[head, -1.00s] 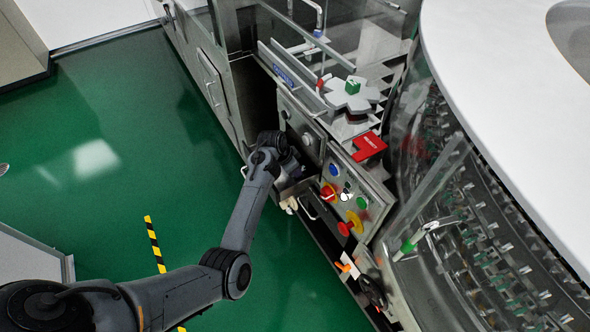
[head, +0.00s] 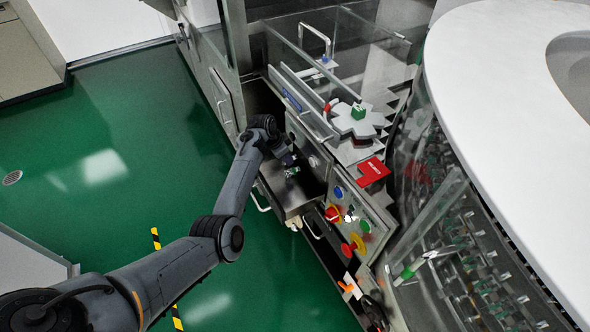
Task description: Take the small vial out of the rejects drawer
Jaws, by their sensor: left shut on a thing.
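The drawer (head: 297,206) is pulled out from the machine's front as an open metal tray, with a handle on its outer face. My left gripper (head: 290,163) comes down over the open drawer from the left. It is shut on the small vial (head: 292,172), a tiny greenish and pale thing at its fingertips. The fingers are small and dark here, and I cannot tell whether the vial still touches the drawer floor. My right gripper is not in view.
A control panel with coloured buttons (head: 352,213) is right of the drawer. A red sign plate (head: 373,171) and a grey star wheel (head: 357,122) are above it. The big white-topped rotary machine (head: 480,90) fills the right. Green floor (head: 110,150) is free at left.

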